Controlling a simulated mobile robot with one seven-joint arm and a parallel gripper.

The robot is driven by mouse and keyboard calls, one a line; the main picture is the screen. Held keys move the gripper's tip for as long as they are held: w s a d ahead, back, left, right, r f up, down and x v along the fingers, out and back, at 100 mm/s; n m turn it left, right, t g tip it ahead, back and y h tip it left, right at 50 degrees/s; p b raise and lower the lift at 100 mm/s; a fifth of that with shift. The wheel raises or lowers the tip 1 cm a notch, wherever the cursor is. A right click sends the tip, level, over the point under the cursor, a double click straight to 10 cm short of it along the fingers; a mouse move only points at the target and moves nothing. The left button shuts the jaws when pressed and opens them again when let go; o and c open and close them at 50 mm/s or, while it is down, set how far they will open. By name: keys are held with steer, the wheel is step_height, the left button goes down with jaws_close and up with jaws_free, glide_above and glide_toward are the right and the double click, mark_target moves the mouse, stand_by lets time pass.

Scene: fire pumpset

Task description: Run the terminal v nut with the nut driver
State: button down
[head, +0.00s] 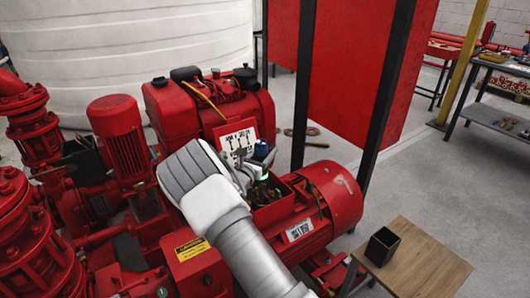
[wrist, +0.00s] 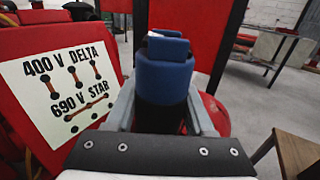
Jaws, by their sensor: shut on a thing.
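My gripper (head: 258,168) is over the open terminal box (head: 273,214) on the red motor. It is shut on the nut driver (wrist: 163,72), which has a blue and black body and sits between the two grey fingers in the wrist view. The blue end of the driver (head: 261,149) also shows above the gripper in the head view. A small green glow shows by the gripper at the box. The terminal v nut and the driver's tip are hidden, so I cannot tell whether they touch.
A white wiring label (wrist: 65,82), reading 400 V delta and 690 V star, is on the raised red lid beside the gripper. A dark post (head: 385,95) rises behind the motor.

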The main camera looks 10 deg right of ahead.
step_height(320, 180, up, 6)
steer(key=p, duration=0.3)
steer(key=shift+p, duration=0.3)
